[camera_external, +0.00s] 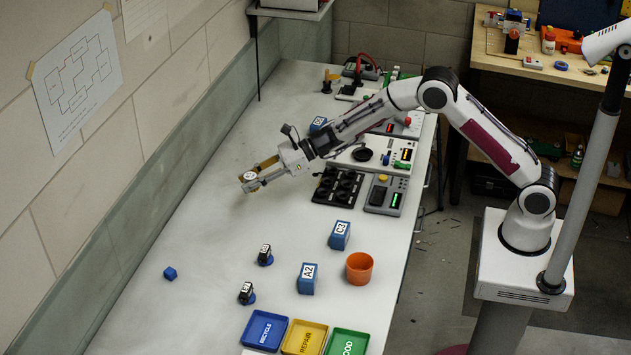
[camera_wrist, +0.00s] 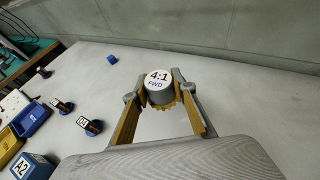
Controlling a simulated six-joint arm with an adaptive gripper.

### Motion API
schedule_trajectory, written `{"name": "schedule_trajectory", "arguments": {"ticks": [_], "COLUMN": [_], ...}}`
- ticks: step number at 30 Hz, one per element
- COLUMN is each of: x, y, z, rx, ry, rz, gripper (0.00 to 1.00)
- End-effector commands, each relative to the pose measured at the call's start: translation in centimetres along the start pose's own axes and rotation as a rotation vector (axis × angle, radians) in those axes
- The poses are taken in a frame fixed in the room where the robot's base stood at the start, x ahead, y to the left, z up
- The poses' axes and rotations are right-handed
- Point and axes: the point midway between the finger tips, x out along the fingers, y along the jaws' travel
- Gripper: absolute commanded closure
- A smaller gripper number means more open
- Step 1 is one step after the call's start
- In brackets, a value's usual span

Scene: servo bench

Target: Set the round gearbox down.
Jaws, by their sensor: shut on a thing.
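The round gearbox (camera_wrist: 159,86) is a grey cylinder with a white top marked "4:1 FWD". My gripper (camera_wrist: 160,97) is shut on it, with a yellow-lined finger on each side, in the wrist view. In the external view the gearbox (camera_external: 249,177) shows at the tip of my gripper (camera_external: 254,177), over the far left part of the white bench (camera_external: 215,235). The gearbox looks upright. I cannot tell whether its underside touches the bench.
The bench below and left of my gripper is clear. A small blue cube (camera_external: 170,273) and two black servos (camera_external: 265,255) (camera_external: 247,293) stand nearer the front. Blue blocks (camera_external: 308,279), an orange cup (camera_external: 359,268) and coloured trays (camera_external: 264,330) lie further right. A wall borders the left.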

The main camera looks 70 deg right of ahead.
Motion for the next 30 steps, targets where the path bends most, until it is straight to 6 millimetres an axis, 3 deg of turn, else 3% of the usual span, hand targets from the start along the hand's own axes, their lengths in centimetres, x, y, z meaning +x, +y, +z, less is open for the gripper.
{"name": "schedule_trajectory", "arguments": {"ticks": [1,6,12,15,30], "x": [-0.9,-3.6,-6.1,-6.8,-6.6], "y": [-1.6,-6.0,-9.2,-9.9,-9.3], "z": [-0.3,-1.3,-2.2,-2.5,-2.7], "rx": [0.007,0.026,0.037,0.037,0.030], "ry": [-0.001,-0.001,-0.001,-0.002,-0.005], "rz": [-0.020,-0.071,-0.104,-0.108,-0.089], "gripper": [0.97,0.97,0.97,0.97,0.97]}}
